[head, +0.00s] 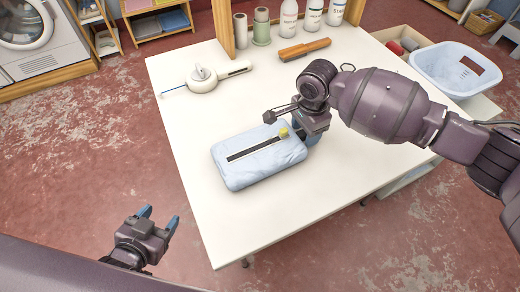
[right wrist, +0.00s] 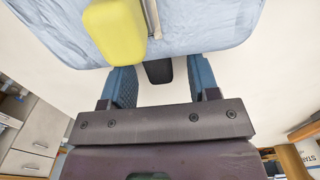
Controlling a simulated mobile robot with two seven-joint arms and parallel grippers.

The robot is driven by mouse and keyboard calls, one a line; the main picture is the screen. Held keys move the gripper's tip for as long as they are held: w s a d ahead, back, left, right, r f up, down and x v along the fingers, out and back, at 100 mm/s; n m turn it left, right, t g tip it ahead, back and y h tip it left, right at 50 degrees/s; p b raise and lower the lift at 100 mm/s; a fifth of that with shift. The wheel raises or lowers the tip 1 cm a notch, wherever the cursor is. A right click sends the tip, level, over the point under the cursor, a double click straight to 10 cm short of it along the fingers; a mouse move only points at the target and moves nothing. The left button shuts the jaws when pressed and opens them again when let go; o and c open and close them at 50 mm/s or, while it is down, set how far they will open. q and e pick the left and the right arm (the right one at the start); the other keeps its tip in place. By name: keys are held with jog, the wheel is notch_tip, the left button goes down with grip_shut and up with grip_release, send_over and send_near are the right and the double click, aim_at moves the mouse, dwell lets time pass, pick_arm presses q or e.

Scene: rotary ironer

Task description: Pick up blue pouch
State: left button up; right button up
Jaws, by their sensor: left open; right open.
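The light blue pouch (head: 240,174) lies on the white table, with a dark strip along its top and a yellow tab (head: 283,133) at the strip's right end. My right gripper (head: 303,136) is at the pouch's right end, open and pointing down. In the right wrist view its blue fingers (right wrist: 162,75) are apart at the edge of the pouch (right wrist: 215,28), near the yellow tab (right wrist: 115,30). A small dark piece (right wrist: 158,72) shows between the fingers. My left gripper (head: 160,216) is open and empty, off the table's left edge.
A blue-white laundry basket (head: 455,68) is at the right. The table (head: 205,232) is bare around the pouch's left and front.

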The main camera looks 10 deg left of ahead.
jog(key=c, duration=1)
jog(key=shift+r, duration=0.15)
notch_tip(320, 180, up, 10)
jog(key=shift+f, duration=0.1)
notch_tip(320, 180, down, 7)
dwell(0.5)
jog(key=shift+f, duration=0.15)
